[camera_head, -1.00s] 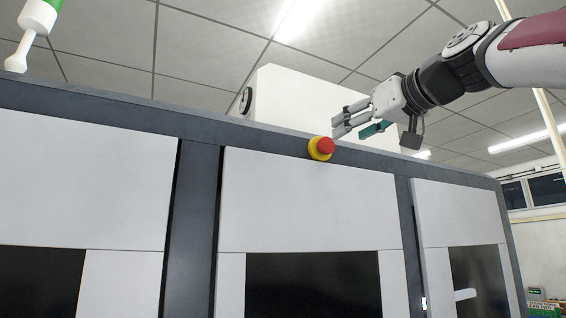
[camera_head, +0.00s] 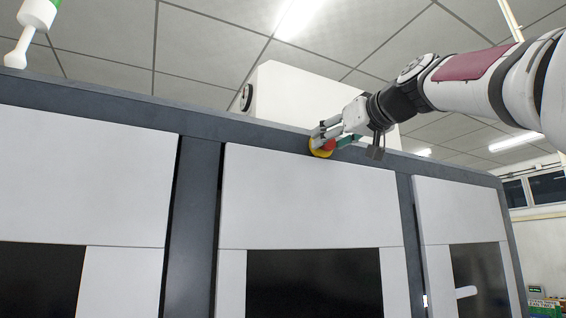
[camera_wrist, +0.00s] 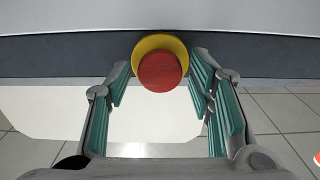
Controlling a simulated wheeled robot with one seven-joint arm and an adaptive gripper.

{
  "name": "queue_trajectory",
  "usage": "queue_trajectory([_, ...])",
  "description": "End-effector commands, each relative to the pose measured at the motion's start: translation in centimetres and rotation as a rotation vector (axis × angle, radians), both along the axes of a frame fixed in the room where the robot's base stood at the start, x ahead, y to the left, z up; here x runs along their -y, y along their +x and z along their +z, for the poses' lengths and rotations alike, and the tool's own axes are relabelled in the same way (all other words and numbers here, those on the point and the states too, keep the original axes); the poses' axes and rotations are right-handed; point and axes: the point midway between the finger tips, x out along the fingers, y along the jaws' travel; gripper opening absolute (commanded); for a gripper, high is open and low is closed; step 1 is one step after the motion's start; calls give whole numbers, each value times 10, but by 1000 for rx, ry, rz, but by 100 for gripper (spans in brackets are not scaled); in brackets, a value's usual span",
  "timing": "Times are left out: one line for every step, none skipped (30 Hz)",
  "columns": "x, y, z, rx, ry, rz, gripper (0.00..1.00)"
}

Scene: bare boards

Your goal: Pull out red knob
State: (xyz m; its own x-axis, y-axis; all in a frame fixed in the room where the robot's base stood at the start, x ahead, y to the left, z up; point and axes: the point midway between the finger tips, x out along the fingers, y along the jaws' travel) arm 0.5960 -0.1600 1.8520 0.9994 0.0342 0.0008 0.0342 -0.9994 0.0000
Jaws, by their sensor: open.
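The red knob (camera_wrist: 160,72) sits on a round yellow base (camera_wrist: 176,43) on the dark grey top rail of the machine. In the wrist view it lies between the tips of my gripper (camera_wrist: 160,85), with a finger on each side and visible space around it. My gripper is open; its green finger pads face the knob. In the head view my gripper (camera_head: 327,138) is at the knob (camera_head: 329,145) and partly covers it and the yellow base (camera_head: 320,153). I cannot tell whether a finger touches the knob.
The dark grey rail (camera_head: 225,128) runs along the machine top above white panels (camera_head: 300,200) with dark windows. A white box (camera_head: 300,95) stands behind the rail. A green and white lamp post (camera_head: 30,35) stands at upper left.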

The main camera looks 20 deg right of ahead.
Motion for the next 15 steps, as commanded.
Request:
queue_trajectory([0,0,0,0,0,0,48])
queue_trajectory([0,0,0,0,0,0,48])
queue_trajectory([0,0,0,0,0,0,48])
queue_trajectory([0,0,0,0,0,0,48])
queue_trajectory([0,0,0,0,0,0,48])
queue_trajectory([0,0,0,-1,0,0,46])
queue_trajectory([0,0,0,-1,0,0,39])
queue_trajectory([0,0,0,-1,0,0,32])
queue_trajectory([0,0,0,-1,0,0,23])
queue_trajectory([0,0,0,-1,0,0,17])
queue_trajectory([0,0,0,-1,0,0,10])
queue_trajectory([0,0,0,-1,0,0,9])
queue_trajectory([0,0,0,-1,0,0,9])
queue_trajectory([0,0,0,-1,0,0,9])
queue_trajectory([0,0,0,-1,0,0,9])
